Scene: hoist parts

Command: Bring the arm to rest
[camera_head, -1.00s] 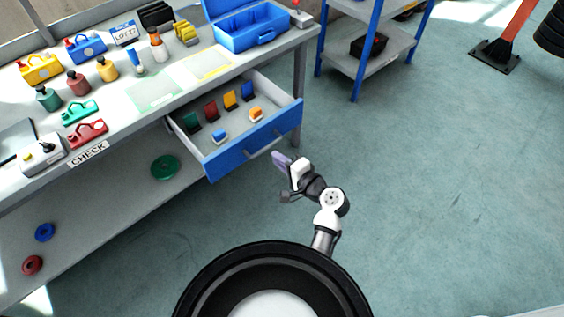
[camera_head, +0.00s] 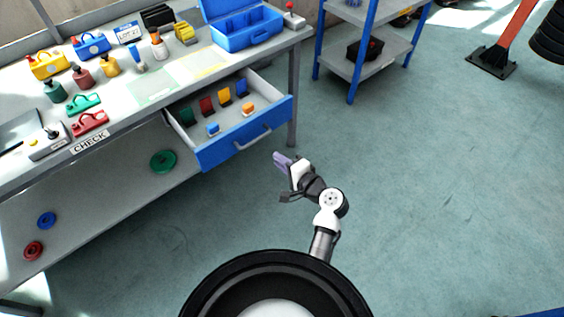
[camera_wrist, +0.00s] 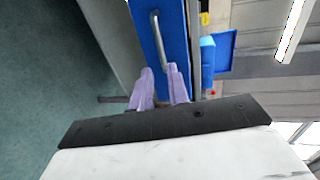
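My arm reaches forward from my base over the floor, bent at the elbow. My gripper (camera_head: 280,158) has pale purple fingers and hangs in free air, just right of and below the open blue drawer. In the wrist view my gripper (camera_wrist: 160,70) shows its two fingers apart with nothing between them. The blue drawer front (camera_head: 246,139) and its grey handle (camera_wrist: 159,37) lie beyond the fingertips. The fingers look apart from the handle.
The grey workbench (camera_head: 60,158) holds bottles, coloured parts and an open blue toolbox (camera_head: 247,36). The drawer holds several coloured pieces. A blue-framed shelf (camera_head: 372,62) stands at back right. Open green floor (camera_head: 440,190) lies to the right.

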